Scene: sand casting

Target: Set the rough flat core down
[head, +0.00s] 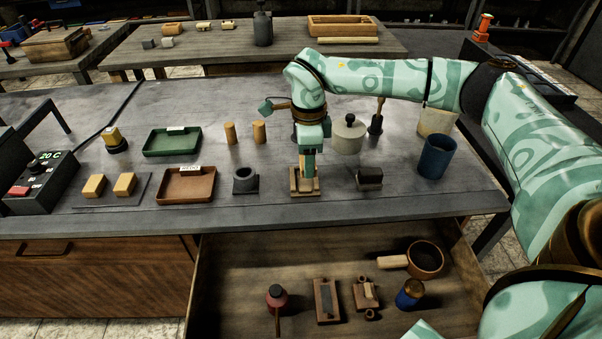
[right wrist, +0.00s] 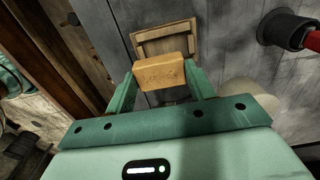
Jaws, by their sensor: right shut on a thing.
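My right gripper (head: 308,172) points down at the middle of the bench, over a small wooden tray-like holder (head: 304,193). In the right wrist view, its two fingers (right wrist: 160,84) are shut on a tan, flat block, the rough flat core (right wrist: 160,73). The wooden holder (right wrist: 165,31) shows just beyond the core there. I cannot tell whether the core touches the holder. My left gripper is not in view.
Two similar tan blocks lie on a dark mat (head: 77,202) at the left. A dark block (head: 369,178) and blue cup (head: 436,157) stand right. An open drawer (head: 240,285) is in front.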

